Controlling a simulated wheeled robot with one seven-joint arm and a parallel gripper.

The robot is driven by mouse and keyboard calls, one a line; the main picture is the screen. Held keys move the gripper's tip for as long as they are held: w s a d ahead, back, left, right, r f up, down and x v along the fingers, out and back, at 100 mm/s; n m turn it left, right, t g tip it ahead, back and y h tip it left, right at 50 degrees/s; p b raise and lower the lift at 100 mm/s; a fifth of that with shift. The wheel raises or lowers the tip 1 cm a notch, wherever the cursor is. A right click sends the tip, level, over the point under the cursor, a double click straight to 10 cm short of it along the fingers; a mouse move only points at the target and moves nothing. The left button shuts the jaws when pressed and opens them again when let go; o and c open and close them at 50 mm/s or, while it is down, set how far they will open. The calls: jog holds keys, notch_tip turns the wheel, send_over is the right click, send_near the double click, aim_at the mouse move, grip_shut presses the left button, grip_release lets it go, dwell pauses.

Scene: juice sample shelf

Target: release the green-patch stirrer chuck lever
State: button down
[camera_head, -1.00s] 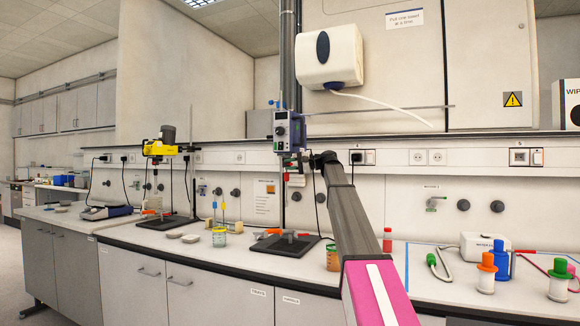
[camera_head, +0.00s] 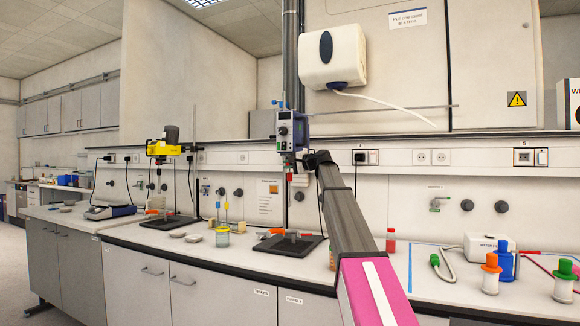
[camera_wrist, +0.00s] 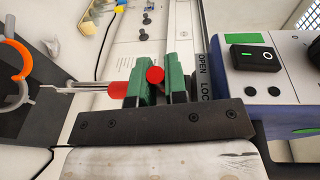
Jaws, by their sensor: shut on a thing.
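The green-patch stirrer is the blue-grey unit (camera_head: 291,131) on the tall pole in the head view. In the wrist view its face with the green patch (camera_wrist: 249,39) and a black switch is at the right. My gripper (camera_wrist: 161,72) has green fingers, shut on the red lever knob (camera_wrist: 155,76). The "OPEN LOC…" marking (camera_wrist: 203,76) is right beside the fingers, partly cut off. A red chuck part (camera_wrist: 118,90) lies left of the fingers, with a pale shaft running left from it. In the head view the fingers are too small to make out.
A yellow stirrer (camera_head: 163,149) stands on its own base to the left. A black base plate (camera_head: 286,247) lies below the green-patch stirrer. A jar (camera_head: 222,237) is left of it, a red bottle (camera_head: 390,242) right of my arm. An orange ring (camera_wrist: 14,62) shows in the wrist view.

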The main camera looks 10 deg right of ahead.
jog(key=c, duration=1.4)
grip_release()
jog(key=shift+s+d, duration=0.1)
jog(key=v, duration=1)
jog(key=shift+s+d, duration=0.25)
jog(key=shift+c, duration=0.5)
